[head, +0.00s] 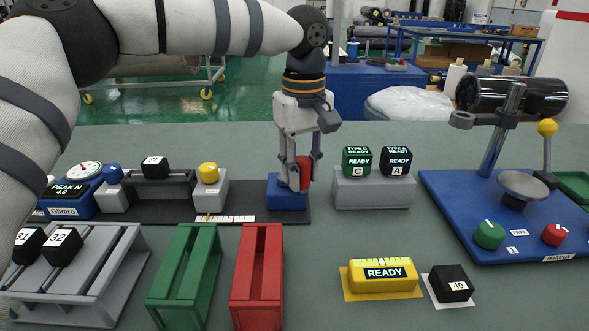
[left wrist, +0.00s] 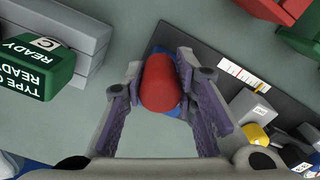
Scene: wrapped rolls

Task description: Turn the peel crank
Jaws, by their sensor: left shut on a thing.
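The peel tester is a long dark rail (head: 135,207) on the table. At its right end is a blue block (head: 287,195) with an upright red handle (head: 304,172), which I take for the peel crank. My left gripper (head: 304,180) points straight down and is shut on the red handle. In the left wrist view the red handle (left wrist: 159,83) stands between the two fingers (left wrist: 160,105), above the blue block. The crank's arm and pivot are hidden. My right gripper does not show.
A grey stand (head: 372,195) with blocks C and A is just right of my gripper. Green (head: 186,277) and red (head: 258,278) racks stand in front; a blue-based fixture (head: 470,230) is far right.

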